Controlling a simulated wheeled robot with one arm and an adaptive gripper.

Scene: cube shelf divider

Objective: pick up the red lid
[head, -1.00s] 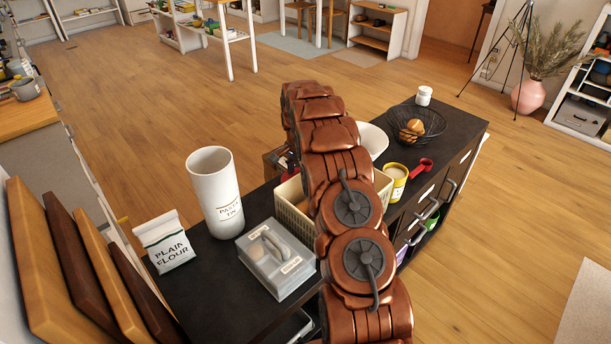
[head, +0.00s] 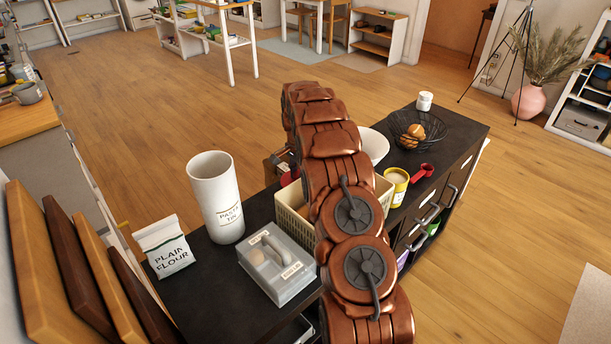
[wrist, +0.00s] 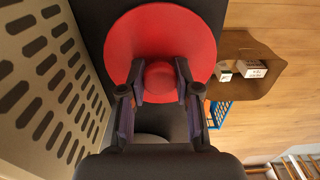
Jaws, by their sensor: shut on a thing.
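The red lid (wrist: 160,30) is a round disc with a knob in its middle, seen in the wrist view. My gripper (wrist: 160,84) has its two fingers closed on either side of the knob, with the disc spreading beyond them. In the head view my copper-coloured arm hides the gripper. A small red patch (head: 286,179) shows just left of the arm there, and I cannot tell for sure that it is the lid.
A slotted cream basket (wrist: 40,80) stands close at the left in the wrist view. The dark cabinet top (head: 215,270) also holds a white pasta tin (head: 214,195), flour bag (head: 163,246), grey box (head: 278,270), yellow tin (head: 396,187) and wire bowl (head: 416,130).

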